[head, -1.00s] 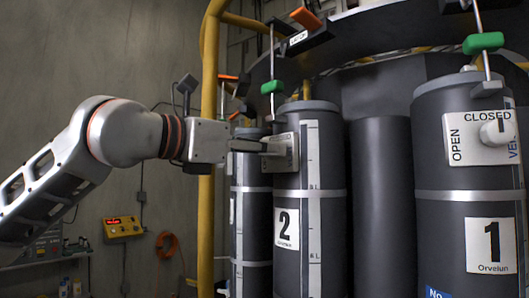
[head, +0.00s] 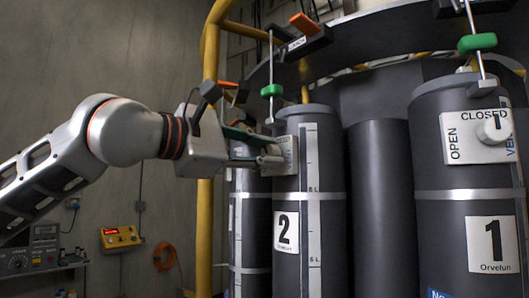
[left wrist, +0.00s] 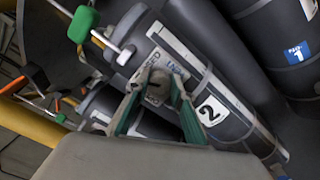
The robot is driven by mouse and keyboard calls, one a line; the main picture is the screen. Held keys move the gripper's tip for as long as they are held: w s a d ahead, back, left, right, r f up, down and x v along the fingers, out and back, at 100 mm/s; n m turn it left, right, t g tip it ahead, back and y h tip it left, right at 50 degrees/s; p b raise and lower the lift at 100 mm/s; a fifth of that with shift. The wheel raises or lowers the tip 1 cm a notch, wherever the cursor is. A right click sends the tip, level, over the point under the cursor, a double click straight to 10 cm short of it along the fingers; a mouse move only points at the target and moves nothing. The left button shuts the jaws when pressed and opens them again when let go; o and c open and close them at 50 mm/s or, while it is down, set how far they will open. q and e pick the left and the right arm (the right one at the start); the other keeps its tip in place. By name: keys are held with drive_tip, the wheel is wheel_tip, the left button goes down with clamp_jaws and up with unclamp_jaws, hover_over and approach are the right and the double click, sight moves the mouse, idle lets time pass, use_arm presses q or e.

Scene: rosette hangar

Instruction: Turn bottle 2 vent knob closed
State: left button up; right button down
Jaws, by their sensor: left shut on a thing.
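Bottle 2 (head: 297,205) is a dark grey cylinder with a white "2" label, standing in the middle of the head view. Its white vent plate (head: 290,153) is near the top and partly hidden by my left gripper (head: 272,160). In the left wrist view the vent knob (left wrist: 158,86) is a pale knob on the lettered plate, between the two green-edged fingers of my left gripper (left wrist: 157,92). The gripper is shut on the knob. The fingers hide much of the plate, so I cannot read the knob's setting. My right gripper is not in view.
Bottle 1 (head: 467,205) stands at the right, with its own white vent plate (head: 460,145) and knob. A yellow post (head: 208,110) rises behind my left wrist. Green-handled rods (head: 272,90) hang above the bottles. A yellow box (head: 121,237) is on the back wall.

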use_arm(q)
drive_tip(key=m, duration=0.5)
drive_tip(key=shift+f, duration=0.1)
drive_tip(key=shift+m, duration=0.4)
drive_tip(key=o, duration=1.1)
drive_tip(key=shift+o, duration=0.2)
drive_tip(key=v, duration=1.2)
drive_tip(key=shift+d+f, duration=0.1)
drive_tip(key=shift+d, duration=0.05)
